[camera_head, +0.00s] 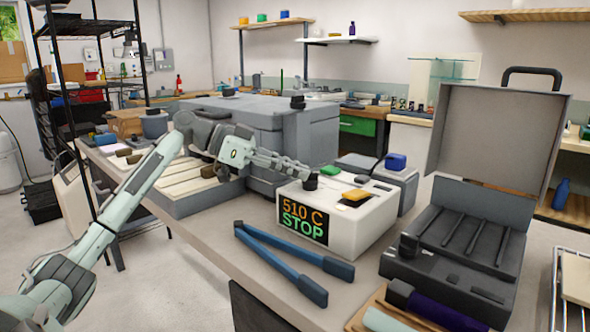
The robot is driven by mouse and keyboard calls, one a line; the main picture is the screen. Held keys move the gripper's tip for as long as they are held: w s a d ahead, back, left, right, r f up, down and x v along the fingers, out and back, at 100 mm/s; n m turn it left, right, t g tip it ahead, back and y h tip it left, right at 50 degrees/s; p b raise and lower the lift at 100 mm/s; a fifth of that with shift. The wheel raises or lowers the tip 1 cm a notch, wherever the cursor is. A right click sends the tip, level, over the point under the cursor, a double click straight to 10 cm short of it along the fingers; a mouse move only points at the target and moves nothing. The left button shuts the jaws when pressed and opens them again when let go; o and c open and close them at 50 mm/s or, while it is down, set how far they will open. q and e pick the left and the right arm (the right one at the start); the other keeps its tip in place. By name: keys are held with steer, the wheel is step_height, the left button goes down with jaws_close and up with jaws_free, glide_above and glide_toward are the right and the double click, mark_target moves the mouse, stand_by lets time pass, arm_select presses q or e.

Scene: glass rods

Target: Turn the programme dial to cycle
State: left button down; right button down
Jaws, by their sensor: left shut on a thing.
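The white control box (345,236) stands on the bench in the middle of the view. Its front display (303,220) reads "510 C" in orange and "STOP" in green. A small black dial (311,183) sits on the left of the box's top. My left gripper (306,174) reaches in from the left with its fingers at the dial and is shut on it. The fingers partly cover the dial, and its pointer mark cannot be made out. My right gripper is not in view.
A yellow piece (355,195) and a green piece (331,170) are on the box's top. Blue-handled long tool (290,262) lies in front. An open grey case (455,262) stands right, its lid raised. A large grey kiln-like unit (270,125) stands behind.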

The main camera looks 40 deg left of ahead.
arm_select(q)
steer(key=c, duration=1.6)
jaws_free()
steer(key=v, duration=1.2)
